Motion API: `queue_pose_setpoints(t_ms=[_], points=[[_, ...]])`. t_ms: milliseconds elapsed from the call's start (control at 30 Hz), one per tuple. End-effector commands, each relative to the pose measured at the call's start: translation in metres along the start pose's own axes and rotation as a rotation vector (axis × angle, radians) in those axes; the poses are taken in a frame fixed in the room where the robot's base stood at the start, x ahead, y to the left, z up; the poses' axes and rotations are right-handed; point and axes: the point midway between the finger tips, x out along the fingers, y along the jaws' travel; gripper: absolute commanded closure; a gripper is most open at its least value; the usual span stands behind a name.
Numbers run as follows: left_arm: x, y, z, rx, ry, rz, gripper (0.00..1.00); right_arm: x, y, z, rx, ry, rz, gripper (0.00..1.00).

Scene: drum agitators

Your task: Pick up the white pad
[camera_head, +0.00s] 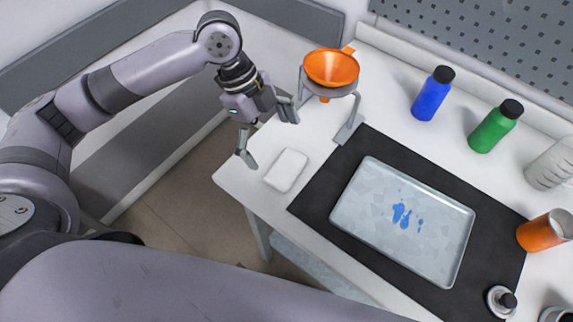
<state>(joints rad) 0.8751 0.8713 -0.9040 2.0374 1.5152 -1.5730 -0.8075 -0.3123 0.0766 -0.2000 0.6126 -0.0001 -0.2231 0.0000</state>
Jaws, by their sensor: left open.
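The white pad (286,170) lies flat on the white table near its left corner, beside the black mat. It is a small rounded rectangle. My left gripper (268,138) is open and empty. It hangs above the table's left edge, up and to the left of the pad, with its fingers spread apart and not touching the pad. My right gripper is not in view.
An orange funnel (331,67) sits in a grey stand close to my left gripper. A metal tray (350,226) with blue spots lies on the black mat (312,203).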

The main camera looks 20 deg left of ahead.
Motion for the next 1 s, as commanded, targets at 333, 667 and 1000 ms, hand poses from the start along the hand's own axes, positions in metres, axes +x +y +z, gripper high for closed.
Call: queue_pose_setpoints(t_ms=[333,667,1000], points=[[0.03,0.001,-0.003,-0.001,0.001,0.002,0.0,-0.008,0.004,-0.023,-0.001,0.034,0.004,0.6],[0.067,0.001,-0.004,0.001,0.0,-0.001,0.0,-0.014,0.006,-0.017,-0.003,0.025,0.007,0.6],[0.067,0.001,-0.004,0.0,0.0,-0.002,0.09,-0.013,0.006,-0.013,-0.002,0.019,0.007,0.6]])
